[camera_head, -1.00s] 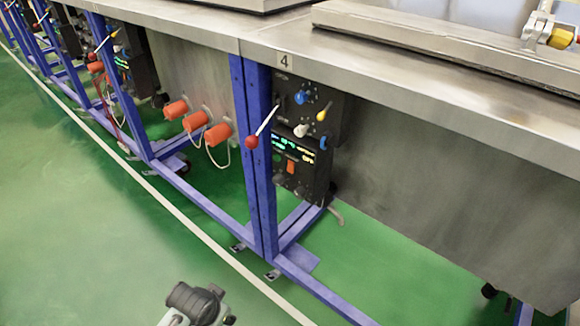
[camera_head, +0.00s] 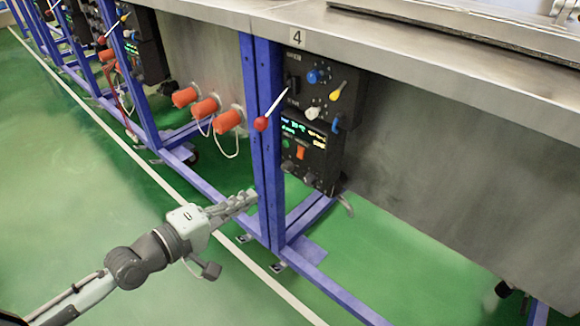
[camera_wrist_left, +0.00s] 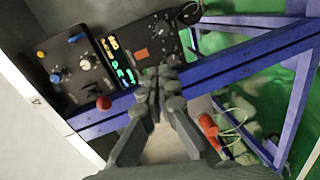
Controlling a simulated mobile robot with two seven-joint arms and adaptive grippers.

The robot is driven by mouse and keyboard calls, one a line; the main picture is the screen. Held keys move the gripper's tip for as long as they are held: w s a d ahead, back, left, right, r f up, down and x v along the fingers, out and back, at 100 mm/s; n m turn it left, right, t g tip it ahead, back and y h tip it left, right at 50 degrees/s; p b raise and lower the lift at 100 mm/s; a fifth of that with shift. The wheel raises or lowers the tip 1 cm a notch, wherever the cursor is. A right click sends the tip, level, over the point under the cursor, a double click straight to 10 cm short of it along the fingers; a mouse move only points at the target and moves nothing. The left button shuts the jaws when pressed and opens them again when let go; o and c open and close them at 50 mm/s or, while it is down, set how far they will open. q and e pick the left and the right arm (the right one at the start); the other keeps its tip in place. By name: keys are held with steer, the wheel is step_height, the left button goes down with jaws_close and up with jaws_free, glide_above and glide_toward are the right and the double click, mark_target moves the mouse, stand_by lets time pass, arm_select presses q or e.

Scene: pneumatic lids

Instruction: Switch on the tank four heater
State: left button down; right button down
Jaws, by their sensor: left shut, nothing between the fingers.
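The tank four control panel hangs under the steel table, behind a blue post. Its upper box (camera_head: 335,93) carries a black switch, blue, white and yellow knobs, and a lever with a red ball (camera_head: 261,124). Its lower box (camera_head: 312,167) has lit green and yellow digits, an orange rocker switch (camera_head: 301,153) and a green button. The orange switch also shows in the left wrist view (camera_wrist_left: 141,54). My left gripper (camera_head: 250,196) is shut and empty, left of the post and below the panel, apart from the switch. My right gripper is not in view.
Blue frame posts (camera_head: 262,140) stand in front of the panel's left side. Orange caps (camera_head: 228,120) with cords hang on the tank side to the left. The steel tabletop (camera_head: 400,60) overhangs the panel. The green floor in front is open.

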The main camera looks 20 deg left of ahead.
mark_target(299, 157)
arm_select(q)
step_height(299, 157, up, 2)
steer(key=shift+w+a+r+n+t, duration=0.15)
steer(key=shift+n+t, duration=0.25)
steer(key=shift+n, duration=0.3)
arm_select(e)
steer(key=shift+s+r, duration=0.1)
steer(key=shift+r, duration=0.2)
arm_select(q)
steer(key=x, duration=1.3)
steer(key=shift+w+d, duration=0.25)
steer(key=shift+w, duration=0.2)
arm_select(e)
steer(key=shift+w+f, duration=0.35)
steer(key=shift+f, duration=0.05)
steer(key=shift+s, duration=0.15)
